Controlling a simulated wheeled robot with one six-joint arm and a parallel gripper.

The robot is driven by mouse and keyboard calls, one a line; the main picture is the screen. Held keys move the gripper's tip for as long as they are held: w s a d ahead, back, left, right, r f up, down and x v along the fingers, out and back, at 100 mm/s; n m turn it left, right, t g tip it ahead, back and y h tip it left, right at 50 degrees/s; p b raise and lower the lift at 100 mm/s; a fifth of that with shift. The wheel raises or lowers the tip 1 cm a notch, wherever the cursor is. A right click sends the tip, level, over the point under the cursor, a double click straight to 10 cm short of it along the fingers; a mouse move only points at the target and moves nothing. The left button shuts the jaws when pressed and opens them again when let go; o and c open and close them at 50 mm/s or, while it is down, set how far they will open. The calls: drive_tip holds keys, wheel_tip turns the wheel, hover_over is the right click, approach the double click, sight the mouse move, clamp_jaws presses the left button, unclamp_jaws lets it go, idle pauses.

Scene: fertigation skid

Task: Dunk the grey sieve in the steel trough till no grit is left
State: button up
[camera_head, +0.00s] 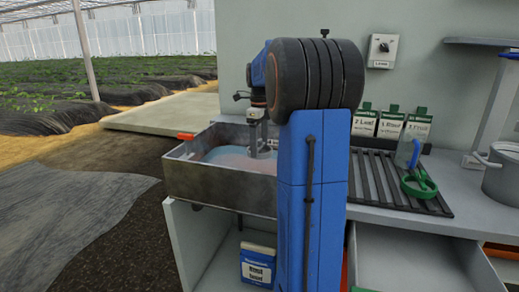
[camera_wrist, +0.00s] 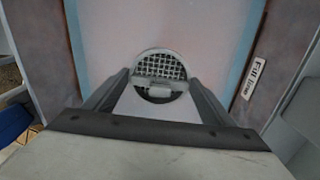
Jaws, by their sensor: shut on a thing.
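The steel trough (camera_head: 222,192) stands at the left end of the bench and holds pinkish, blue-edged liquid (camera_head: 226,157). My gripper (camera_head: 257,146) reaches down into the trough. In the wrist view my gripper (camera_wrist: 160,84) is shut on the grey sieve (camera_wrist: 160,66), a round frame with a dark mesh. The sieve is over or in the liquid; I cannot tell how deep it sits. Its mesh is partly hidden by the grip part, and I cannot make out grit on it. A "Fill line" label (camera_wrist: 254,78) is on the trough's inner wall.
A metal pot (camera_head: 502,175) is far right. A feed box (camera_head: 258,265) sits below.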

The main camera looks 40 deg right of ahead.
drive_tip(key=shift+r, duration=4.6)
